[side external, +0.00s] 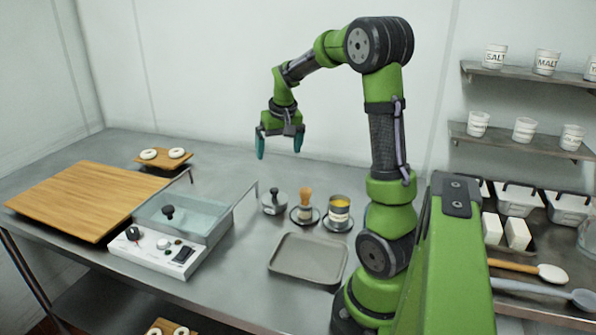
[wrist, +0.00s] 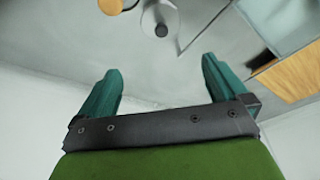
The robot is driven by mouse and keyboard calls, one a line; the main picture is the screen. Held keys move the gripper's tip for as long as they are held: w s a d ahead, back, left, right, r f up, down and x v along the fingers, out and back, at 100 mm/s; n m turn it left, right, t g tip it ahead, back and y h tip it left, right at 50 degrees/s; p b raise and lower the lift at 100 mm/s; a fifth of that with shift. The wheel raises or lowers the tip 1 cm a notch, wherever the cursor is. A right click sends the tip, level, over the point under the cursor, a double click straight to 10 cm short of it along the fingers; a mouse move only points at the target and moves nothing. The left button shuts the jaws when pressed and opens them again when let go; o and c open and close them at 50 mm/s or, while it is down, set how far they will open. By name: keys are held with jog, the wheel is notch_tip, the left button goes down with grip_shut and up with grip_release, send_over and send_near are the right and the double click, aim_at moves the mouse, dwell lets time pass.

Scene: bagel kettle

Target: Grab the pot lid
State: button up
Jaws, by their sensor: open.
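A small round grey pot (side external: 273,206) with a grey lid and black knob (side external: 274,193) stands on the counter, right of the kettle. A similar grey disc with a dark knob (wrist: 161,30) shows at the top of the wrist view. The rectangular steel kettle (side external: 217,235) has a pale, glassy top with another black knob (side external: 168,211); I cannot tell whether that is a lid or water. My gripper (side external: 279,150) is open and empty, pointing down in the air above and behind the small pot. Its two teal fingers (wrist: 160,82) are spread wide in the wrist view.
An empty grey tray (side external: 308,258) lies in front. A large wooden board (side external: 85,198) and a small board with bagels (side external: 163,160) are left. Thin rods rise by the kettle.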

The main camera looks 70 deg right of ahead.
send_over(274, 189)
jog(key=s, duration=0.1)
jog(key=f, duration=1)
jog(key=shift+a+f, duration=0.25)
jog(key=shift+a+x, duration=0.15)
jog(key=shift+x, duration=1.25)
jog(key=shift+a+x, duration=0.15)
jog(key=shift+x, duration=1.25)
jog(key=shift+s, duration=0.1)
